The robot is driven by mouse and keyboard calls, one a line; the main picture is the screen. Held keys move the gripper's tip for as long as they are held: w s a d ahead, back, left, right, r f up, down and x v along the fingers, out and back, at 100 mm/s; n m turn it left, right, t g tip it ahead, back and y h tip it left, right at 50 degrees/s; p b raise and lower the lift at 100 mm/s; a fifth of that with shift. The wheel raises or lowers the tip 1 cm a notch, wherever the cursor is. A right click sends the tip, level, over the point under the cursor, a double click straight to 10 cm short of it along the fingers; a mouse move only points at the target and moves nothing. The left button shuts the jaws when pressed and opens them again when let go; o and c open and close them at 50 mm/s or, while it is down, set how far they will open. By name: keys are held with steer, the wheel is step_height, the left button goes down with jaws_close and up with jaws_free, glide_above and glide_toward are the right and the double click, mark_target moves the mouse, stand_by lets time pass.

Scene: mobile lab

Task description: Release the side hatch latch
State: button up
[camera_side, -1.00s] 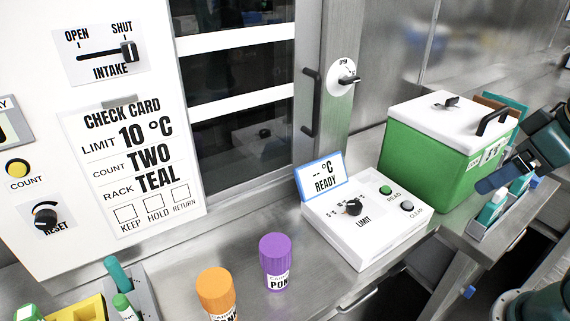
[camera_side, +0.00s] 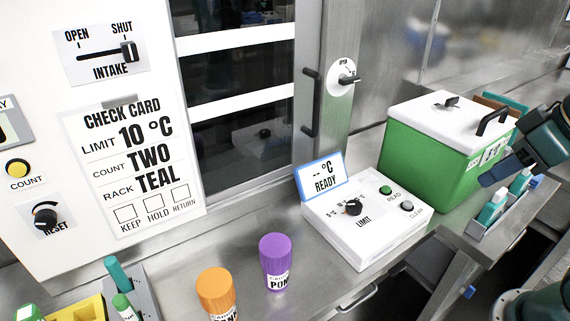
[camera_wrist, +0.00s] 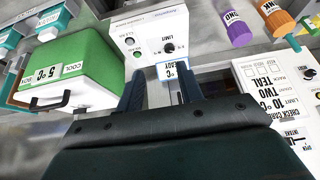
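The latch is a black lever (camera_side: 349,79) on a round white plate (camera_side: 336,88) marked OPEN, fixed to the metal post. The lever points to the right; its other marking is too small to read. To its left is the dark glazed hatch (camera_side: 235,105) with white bands and a black upright handle (camera_side: 310,103). My gripper (camera_side: 490,178) is at the right, in front of the green cooler and well apart from the latch. In the wrist view my gripper (camera_wrist: 160,75) has its two fingers spread with nothing between them. The latch is not visible in the wrist view.
A green cooler (camera_side: 425,158) with a white lid and black handle stands between my gripper and the latch. A white meter box (camera_side: 365,235) sits below the latch. Purple (camera_side: 275,262) and orange (camera_side: 216,290) canisters stand in front. A bottle rack (camera_side: 500,215) is below my gripper.

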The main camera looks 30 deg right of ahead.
steer(key=w+a+f+m+t+y, duration=0.1)
steer(key=w+a+t+y, duration=0.1)
steer(key=w, duration=0.5)
steer(key=w+a+f+t+y, duration=0.1)
steer(key=w+a+y, duration=0.15)
steer(key=w, duration=0.35)
steer(key=m+t+h, duration=0.5)
steer(key=m+t, duration=0.4)
steer(key=m, duration=0.8)
glide_toward(352, 82)
steer(key=s, duration=0.5)
steer(key=shift+w+d+f, duration=0.1)
steer(key=shift+w+d, duration=0.05)
steer(key=shift+w, duration=0.1)
steer(key=shift+w, duration=0.15)
steer(key=shift+w, duration=6.75)
jaws_close()
